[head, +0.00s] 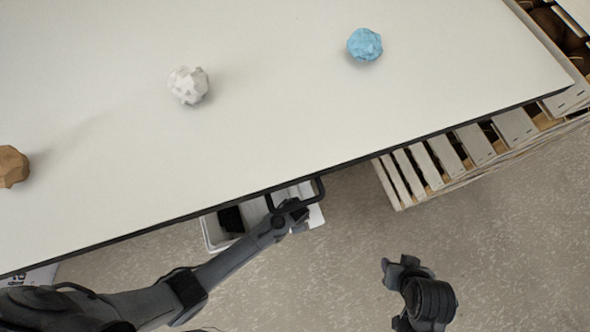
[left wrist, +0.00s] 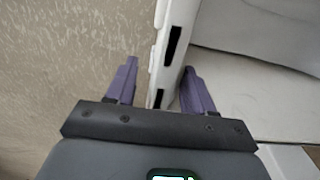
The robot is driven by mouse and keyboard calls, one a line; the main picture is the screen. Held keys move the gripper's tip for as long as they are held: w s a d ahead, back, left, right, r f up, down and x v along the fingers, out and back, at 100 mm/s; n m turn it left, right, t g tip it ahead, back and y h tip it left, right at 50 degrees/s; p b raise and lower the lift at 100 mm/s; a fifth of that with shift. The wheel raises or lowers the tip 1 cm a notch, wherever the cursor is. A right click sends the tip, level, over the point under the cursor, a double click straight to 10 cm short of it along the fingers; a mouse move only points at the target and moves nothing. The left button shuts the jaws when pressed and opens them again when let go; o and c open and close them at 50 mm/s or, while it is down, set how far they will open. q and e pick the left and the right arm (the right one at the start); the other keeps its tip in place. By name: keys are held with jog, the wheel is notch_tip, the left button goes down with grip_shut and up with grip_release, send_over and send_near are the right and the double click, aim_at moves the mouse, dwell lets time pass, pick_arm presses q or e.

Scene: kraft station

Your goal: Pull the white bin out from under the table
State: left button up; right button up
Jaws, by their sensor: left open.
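The white bin (head: 212,236) shows only partly in the head view, below the table's front edge; the rest is hidden under the tabletop. Something dark shows inside its left part. My left gripper (head: 297,212) is over the bin's right part, close to the table edge. In the left wrist view the open purple fingers (left wrist: 160,68) lie on either side of the bin's slotted white wall (left wrist: 165,45), with a visible gap on the left side. My right gripper (head: 392,272) hangs over bare floor, right of the bin; its fingers are too unclear to judge.
The white table (head: 270,130) has a dark front edge running close above the bin and left gripper. On it lie a brown lump (head: 12,167), a white lump (head: 188,85) and a blue lump (head: 364,44). A wooden slatted crate (head: 445,155) stands at right. Floor in front is clear.

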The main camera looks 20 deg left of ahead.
pick_arm(q)
jog(key=shift+f, duration=0.15)
jog(key=shift+c, duration=0.5)
grip_shut()
dwell(0.9)
